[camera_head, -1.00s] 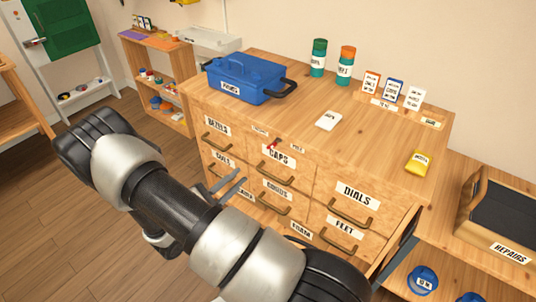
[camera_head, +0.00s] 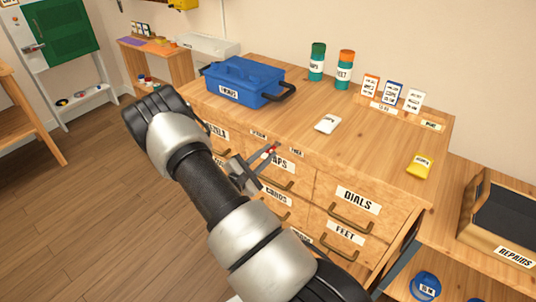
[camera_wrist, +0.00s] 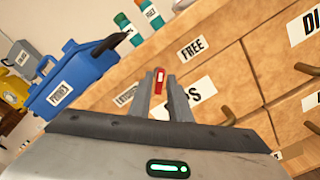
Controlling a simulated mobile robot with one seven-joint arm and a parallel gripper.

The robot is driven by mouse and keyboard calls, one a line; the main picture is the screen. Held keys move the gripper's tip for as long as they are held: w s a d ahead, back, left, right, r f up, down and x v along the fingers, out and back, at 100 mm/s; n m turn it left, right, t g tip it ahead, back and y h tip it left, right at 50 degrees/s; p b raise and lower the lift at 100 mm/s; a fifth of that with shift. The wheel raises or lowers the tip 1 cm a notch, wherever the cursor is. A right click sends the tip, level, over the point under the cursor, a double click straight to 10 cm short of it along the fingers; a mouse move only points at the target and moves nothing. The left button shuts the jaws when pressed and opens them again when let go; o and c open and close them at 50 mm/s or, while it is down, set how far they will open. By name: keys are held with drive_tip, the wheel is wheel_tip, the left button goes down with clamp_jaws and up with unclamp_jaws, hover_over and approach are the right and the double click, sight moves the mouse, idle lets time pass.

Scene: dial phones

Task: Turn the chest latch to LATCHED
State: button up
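The chest latch is a small red handle (camera_head: 269,152) on the upper front of the wooden chest, above the CAPS drawer. It also shows in the wrist view (camera_wrist: 160,77), near the tips of my fingers. A FREE label (camera_wrist: 193,47) is to its right in that view, and another label (camera_wrist: 127,95) to its left is partly hidden by a finger. My gripper (camera_head: 259,162) is open, with its two fingers apart and the latch seen in the gap between their tips. I cannot tell whether either finger touches it.
The wooden chest (camera_head: 385,143) has labelled drawers with protruding brass handles close below the gripper. On its top stand a blue toolbox (camera_head: 243,82), two bottles, several cards and a yellow packet (camera_head: 420,165). A REPAIRS tray (camera_head: 505,250) is at right.

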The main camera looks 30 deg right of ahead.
drive_tip(key=shift+w+d, duration=0.2)
drive_tip(key=shift+d, duration=0.3)
clamp_jaws()
